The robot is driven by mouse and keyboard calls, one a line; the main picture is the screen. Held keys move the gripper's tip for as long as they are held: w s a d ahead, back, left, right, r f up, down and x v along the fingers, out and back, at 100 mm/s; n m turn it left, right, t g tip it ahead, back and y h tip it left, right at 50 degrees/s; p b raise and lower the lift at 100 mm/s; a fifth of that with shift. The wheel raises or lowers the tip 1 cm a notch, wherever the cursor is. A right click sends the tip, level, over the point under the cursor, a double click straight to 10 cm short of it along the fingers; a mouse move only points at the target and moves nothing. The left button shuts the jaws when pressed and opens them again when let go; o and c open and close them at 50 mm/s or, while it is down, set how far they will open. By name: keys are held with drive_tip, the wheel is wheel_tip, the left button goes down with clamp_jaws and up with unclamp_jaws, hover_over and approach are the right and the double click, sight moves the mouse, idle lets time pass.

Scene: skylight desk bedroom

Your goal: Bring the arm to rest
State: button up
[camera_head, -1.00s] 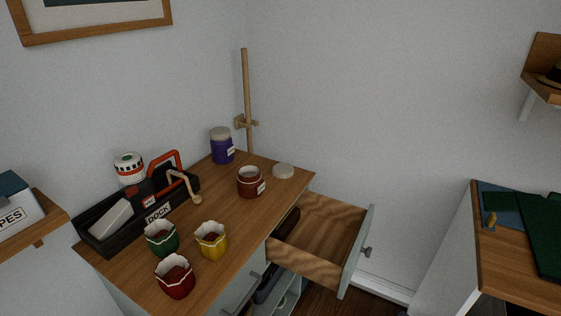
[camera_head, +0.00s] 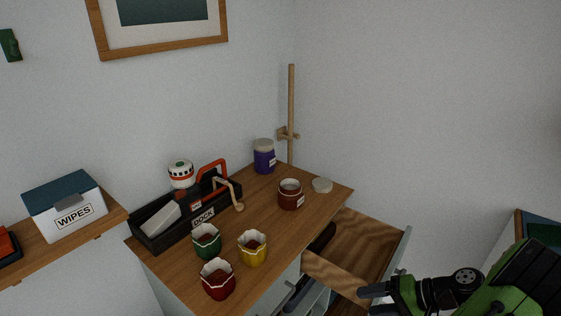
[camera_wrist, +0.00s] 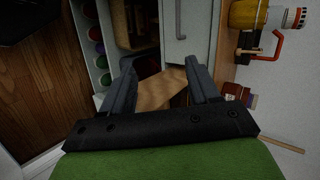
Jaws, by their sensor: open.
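My green and black arm enters at the lower right of the head view. My gripper (camera_head: 373,299) is by the front of the open wooden drawer (camera_head: 350,250), low in the picture. In the wrist view my gripper (camera_wrist: 159,66) shows two dark fingers spread apart. Nothing is held between them. A wooden surface lies beyond the gap, and I cannot tell whether the fingers touch anything.
A wipes box (camera_head: 66,210) sits on the left shelf.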

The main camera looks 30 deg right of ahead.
drive_tip(key=w+a+r+n+g+h+p, duration=0.2)
drive_tip(key=w+a+r+n+g, duration=0.15)
drive_tip(key=a+r, duration=0.4)
drive_tip(key=w+a+r+n+g+h+p, duration=0.1)
drive_tip(key=w+a+r+n+g+p, duration=0.15)
drive_tip(key=w+a+r, duration=0.4)
drive_tip(key=s+a+r+n+t+h+p, duration=0.2)
drive_tip(key=s+a+r+n, duration=0.3)
drive_tip(key=s+a+r, duration=0.5)
drive_tip(key=a+r+h, duration=0.1)
drive_tip(key=a, duration=0.2)
drive_tip(key=shift+s+r+t+p, duration=0.2)
drive_tip(key=shift+s+t+p, duration=0.1)
drive_tip(key=shift+t+p, duration=0.1)
